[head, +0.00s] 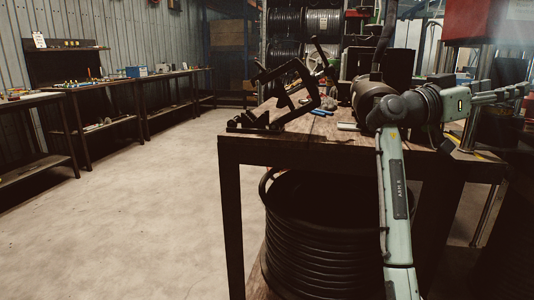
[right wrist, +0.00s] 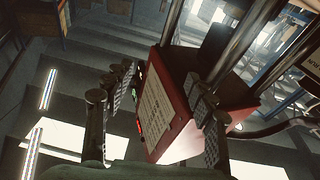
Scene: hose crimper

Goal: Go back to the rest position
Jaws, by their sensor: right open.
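My right arm rises over the workbench in the head view, and its gripper (head: 512,92) points to the right, in front of a red machine head (head: 465,20). In the right wrist view the two dark fingers of this gripper (right wrist: 162,80) stand wide apart with nothing held between them. A red box with a pale label plate (right wrist: 160,115) shows beyond and between the fingers; I cannot tell whether it is touched. My left gripper is not in view.
A wooden-topped workbench (head: 290,144) bears a black angular metal frame (head: 290,92). A coil of black hose (head: 320,235) lies beneath. Metal posts stand close to my right gripper. Open concrete floor (head: 140,220) lies left; benches line the wall, and hose reels (head: 322,22) stand behind.

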